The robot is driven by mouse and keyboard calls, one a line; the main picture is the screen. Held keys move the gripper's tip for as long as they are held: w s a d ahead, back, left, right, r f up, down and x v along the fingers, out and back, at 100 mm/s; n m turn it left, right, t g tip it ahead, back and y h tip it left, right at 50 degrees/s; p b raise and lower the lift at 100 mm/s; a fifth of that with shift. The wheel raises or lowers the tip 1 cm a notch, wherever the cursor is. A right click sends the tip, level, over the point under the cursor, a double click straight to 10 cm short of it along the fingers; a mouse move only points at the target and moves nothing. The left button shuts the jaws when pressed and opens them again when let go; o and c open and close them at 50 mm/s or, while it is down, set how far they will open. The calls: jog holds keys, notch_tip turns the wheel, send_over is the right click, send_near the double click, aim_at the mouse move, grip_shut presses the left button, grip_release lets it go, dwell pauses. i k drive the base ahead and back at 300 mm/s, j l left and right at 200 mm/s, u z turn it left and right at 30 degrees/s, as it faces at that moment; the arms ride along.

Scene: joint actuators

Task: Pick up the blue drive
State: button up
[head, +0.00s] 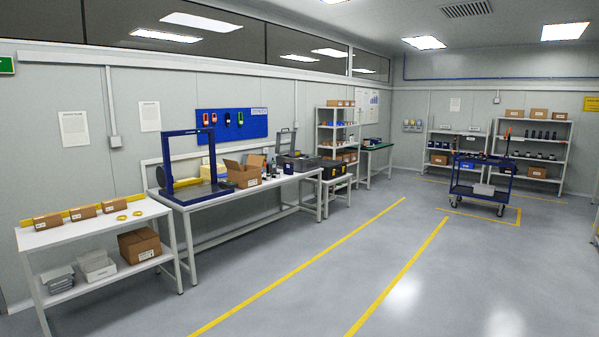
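I cannot single out the blue drive with certainty. A small dark blue block (288,168) stands upright on the long white workbench (230,189), right of the open cardboard box (243,172); it is too small to identify. Small dark or blue items (538,134) also sit on the far shelves, too small to tell apart. My gripper and arm are not in view.
A white table (90,236) with small boxes stands at the near left. A blue frame (192,165) stands on the workbench. A blue cart (484,182) stands at the far right before shelves. The grey floor (340,250) with yellow lines is clear.

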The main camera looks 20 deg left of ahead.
aim_at(288, 167)
jog(key=i+u, duration=0.15)
jog(key=u, duration=0.35)
jog(key=i+l, duration=0.1)
jog(key=i, duration=8.9)
jog(key=i+u, duration=0.25)
jog(key=i, duration=0.15)
jog(key=i+l+u, duration=0.1)
jog(key=i+u, duration=0.2)
jog(key=i, duration=0.1)
